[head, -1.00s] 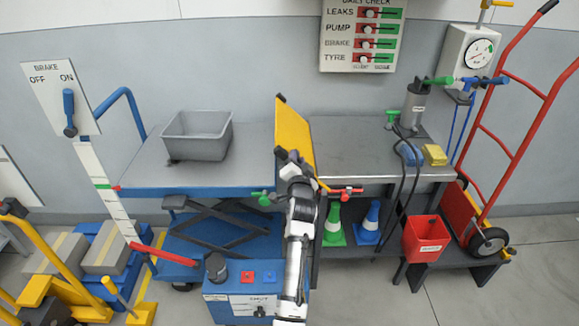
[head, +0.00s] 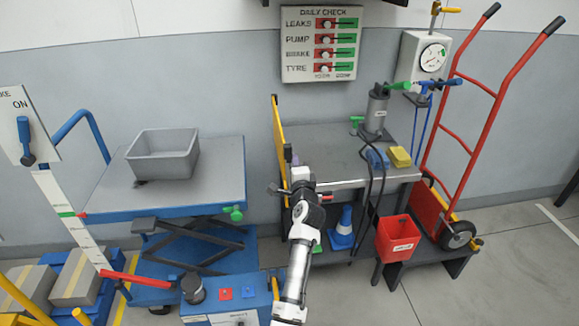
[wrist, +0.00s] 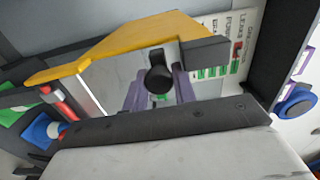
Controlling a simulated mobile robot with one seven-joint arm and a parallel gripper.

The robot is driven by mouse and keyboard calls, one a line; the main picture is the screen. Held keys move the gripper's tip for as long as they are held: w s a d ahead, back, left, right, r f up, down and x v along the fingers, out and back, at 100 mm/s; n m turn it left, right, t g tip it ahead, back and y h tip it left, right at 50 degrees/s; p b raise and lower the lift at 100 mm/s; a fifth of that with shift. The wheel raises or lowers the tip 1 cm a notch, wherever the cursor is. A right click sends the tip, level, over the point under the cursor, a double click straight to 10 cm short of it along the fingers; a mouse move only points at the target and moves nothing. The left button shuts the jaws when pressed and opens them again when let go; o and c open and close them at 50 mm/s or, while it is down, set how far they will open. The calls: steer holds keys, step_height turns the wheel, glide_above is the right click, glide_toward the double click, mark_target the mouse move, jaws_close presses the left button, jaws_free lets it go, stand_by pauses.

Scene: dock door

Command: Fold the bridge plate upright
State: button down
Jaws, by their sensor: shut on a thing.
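The yellow bridge plate (head: 279,140) stands close to upright at the left edge of the grey workbench (head: 330,148) in the head view. It shows nearly edge-on there. In the wrist view the plate (wrist: 150,38) shows a yellow border around a grey face. My gripper (head: 288,155) is close against the plate's right side. In the wrist view its purple fingers (wrist: 158,97) are shut on a black knob (wrist: 158,72) in front of the plate's face. My wrist partly hides the plate's lower end and its hinge in the head view.
A blue lift table (head: 165,190) with a grey bin (head: 162,155) stands left, across a gap. A pump (head: 377,108), sponges and hoses are on the bench's right side. A red bucket (head: 398,238) and red hand truck (head: 470,140) stand further right.

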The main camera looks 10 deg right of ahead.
steer(key=shift+d+r, duration=0.2)
steer(key=shift+d, duration=0.05)
stand_by(0.3)
steer(key=c, duration=1.2)
jaws_free()
steer(key=shift+f, duration=0.15)
steer(key=shift+s+f, duration=0.1)
steer(key=s+b, duration=0.2)
steer(key=s, duration=1.1)
steer(key=shift+s+b, duration=0.3)
steer(key=shift+b, duration=0.05)
